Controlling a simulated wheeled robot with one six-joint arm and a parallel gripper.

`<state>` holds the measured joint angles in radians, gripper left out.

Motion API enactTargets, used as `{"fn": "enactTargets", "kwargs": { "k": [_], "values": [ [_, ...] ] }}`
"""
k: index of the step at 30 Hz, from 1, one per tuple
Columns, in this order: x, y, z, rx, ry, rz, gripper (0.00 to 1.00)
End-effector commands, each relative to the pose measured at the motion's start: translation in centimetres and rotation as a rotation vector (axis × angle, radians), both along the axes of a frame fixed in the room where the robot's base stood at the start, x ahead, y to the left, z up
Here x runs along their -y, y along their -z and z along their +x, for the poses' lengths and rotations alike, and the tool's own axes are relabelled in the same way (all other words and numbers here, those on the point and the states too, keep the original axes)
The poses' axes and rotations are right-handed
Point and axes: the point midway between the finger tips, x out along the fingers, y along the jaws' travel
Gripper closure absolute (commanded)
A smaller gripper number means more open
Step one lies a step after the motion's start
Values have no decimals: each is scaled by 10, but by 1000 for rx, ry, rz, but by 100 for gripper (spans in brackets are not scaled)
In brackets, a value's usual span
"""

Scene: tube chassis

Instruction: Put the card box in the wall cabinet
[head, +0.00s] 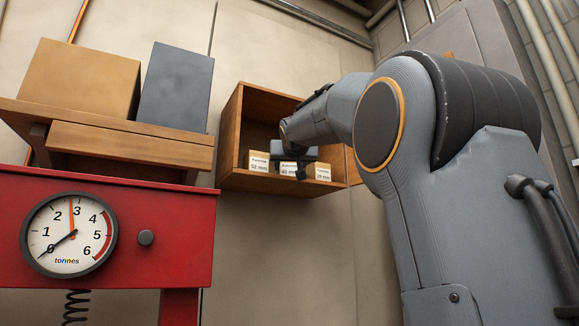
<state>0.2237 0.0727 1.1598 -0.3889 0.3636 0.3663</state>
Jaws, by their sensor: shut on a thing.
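The wall cabinet (231,130) is an open-fronted wooden box on the wall in the middle of the head view. Three small card boxes with printed labels show in a row at its floor: the left card box (258,162), the middle card box (288,168) and the right card box (317,173). My gripper (289,163) reaches into the cabinet opening from the right. Its dark fingers are shut on the middle card box, with one finger between it and the right box. My arm hides the cabinet's upper right part.
A wooden shelf (130,148) at left holds a tan box (80,80) and a grey block (176,88). Below it stands a red frame (150,210) with a round tonnes gauge (69,235). The wall under the cabinet is clear.

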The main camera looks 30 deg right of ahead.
Motion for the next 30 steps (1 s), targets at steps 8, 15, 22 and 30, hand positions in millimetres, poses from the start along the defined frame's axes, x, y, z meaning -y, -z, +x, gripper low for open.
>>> {"fn": "enactTargets", "kwargs": {
  "k": [8, 15, 22, 30],
  "values": [
    [0, 1, 0, 2, 0, -1, 85],
    [0, 2, 0, 0, 0, 0, 30],
    [0, 1, 0, 0, 0, 0, 30],
    [-11, 1, -27, 3, -1, 0, 30]
  ]
}}
